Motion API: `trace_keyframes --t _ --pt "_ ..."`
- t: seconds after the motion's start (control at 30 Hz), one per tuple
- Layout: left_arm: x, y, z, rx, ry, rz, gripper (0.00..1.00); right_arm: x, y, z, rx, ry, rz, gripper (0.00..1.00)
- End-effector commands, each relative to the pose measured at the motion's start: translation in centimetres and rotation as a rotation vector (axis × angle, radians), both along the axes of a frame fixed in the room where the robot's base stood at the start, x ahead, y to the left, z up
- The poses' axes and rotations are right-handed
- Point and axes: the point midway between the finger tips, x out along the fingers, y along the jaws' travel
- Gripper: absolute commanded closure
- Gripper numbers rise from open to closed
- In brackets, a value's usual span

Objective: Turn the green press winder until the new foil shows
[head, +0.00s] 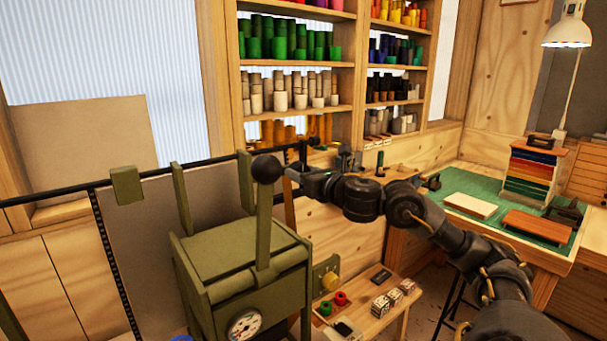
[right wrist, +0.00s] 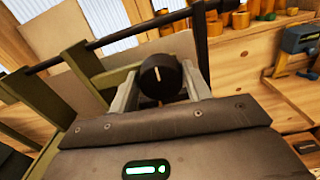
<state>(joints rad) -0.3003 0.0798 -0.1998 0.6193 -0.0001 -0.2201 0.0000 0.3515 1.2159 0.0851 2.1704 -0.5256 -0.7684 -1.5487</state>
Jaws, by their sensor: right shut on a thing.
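The green press (head: 235,248) stands at the lower middle of the head view, with a round gauge (head: 244,325) on its front. A round black knob (head: 266,168) shows at the top of a green upright there. In the right wrist view the black knob (right wrist: 161,74) has a pale line on its face and sits between the two grey fingers. My right gripper (right wrist: 160,88) is shut on this knob; its fingertips are partly hidden behind it. The foil cannot be made out clearly. My left gripper is not in view.
A black rail (head: 65,192) runs behind the press. Shelves with coloured rolls (head: 300,60) stand at the back. A low bench (head: 372,322) holds small boxes and rolls right of the press. A worktable with a green mat (head: 480,190) and lamp (head: 567,32) stands at right.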

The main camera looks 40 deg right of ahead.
Motion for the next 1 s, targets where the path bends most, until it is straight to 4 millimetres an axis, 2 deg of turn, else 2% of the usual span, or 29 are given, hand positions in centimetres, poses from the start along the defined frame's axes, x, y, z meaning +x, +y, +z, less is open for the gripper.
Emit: trace_keyframes --t 0.53,1.0 --pt "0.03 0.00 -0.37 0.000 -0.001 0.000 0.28 -0.02 -0.26 -0.09 0.460 -0.051 -0.001 0.74" --pt "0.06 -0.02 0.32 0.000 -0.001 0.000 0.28 -0.03 -0.43 -0.18 0.906 -0.100 -0.001 0.74"
